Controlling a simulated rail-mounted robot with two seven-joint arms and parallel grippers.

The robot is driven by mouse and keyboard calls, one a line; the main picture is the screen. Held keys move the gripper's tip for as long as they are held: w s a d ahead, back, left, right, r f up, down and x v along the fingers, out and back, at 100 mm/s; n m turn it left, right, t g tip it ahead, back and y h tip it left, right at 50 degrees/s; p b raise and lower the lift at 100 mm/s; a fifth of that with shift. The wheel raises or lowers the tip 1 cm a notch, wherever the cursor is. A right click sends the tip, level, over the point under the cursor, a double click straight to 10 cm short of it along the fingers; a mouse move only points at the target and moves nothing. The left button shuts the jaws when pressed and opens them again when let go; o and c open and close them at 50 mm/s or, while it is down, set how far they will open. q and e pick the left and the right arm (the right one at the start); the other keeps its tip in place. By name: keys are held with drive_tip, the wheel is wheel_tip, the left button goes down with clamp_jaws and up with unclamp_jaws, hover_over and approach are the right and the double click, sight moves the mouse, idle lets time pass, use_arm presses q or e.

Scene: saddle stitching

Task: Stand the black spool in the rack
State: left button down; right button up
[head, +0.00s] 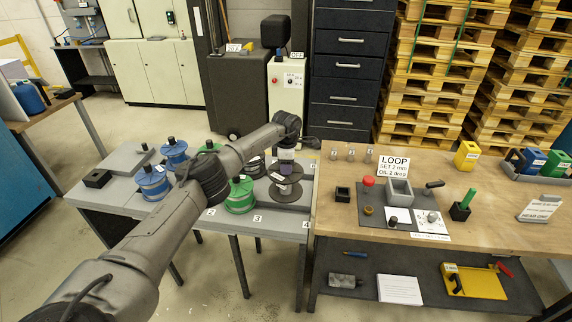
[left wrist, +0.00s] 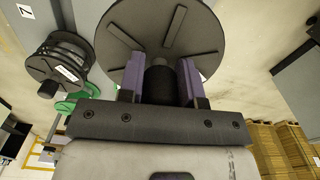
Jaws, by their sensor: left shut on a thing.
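My left gripper (head: 287,154) reaches over the right part of the grey rack bench (head: 265,222). Its purple fingers, also in the left wrist view (left wrist: 160,82), are shut on the dark centre knob of a black spool (head: 286,191). The spool's wide slotted flange (left wrist: 160,32) fills the top of the left wrist view. In the head view the spool looks upright, behind the label 4. I cannot tell whether its base touches the bench. Its far side is hidden. My right gripper is not in view.
Another dark spool (left wrist: 56,68) with a white label stands left of the held one, beside a green spool (head: 240,196). Blue spools (head: 153,183) stand further left. A wooden workbench (head: 470,220) with a LOOP sign (head: 394,166) adjoins on the right.

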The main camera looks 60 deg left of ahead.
use_arm(q)
drive_tip(key=shift+f+b, duration=1.2)
drive_tip(key=shift+f, duration=1.25)
drive_tip(key=shift+p, duration=0.3)
drive_tip(key=shift+f+b, duration=0.45)
drive_tip(key=shift+f, duration=0.15)
idle(0.3)
drive_tip(key=shift+f+b, duration=0.6)
drive_tip(key=shift+f, duration=0.3)
drive_tip(key=shift+f+b, duration=0.55)
drive_tip(key=shift+f, duration=0.2)
drive_tip(key=c, duration=0.9)
unclamp_jaws()
drive_tip(key=shift+o, duration=0.9)
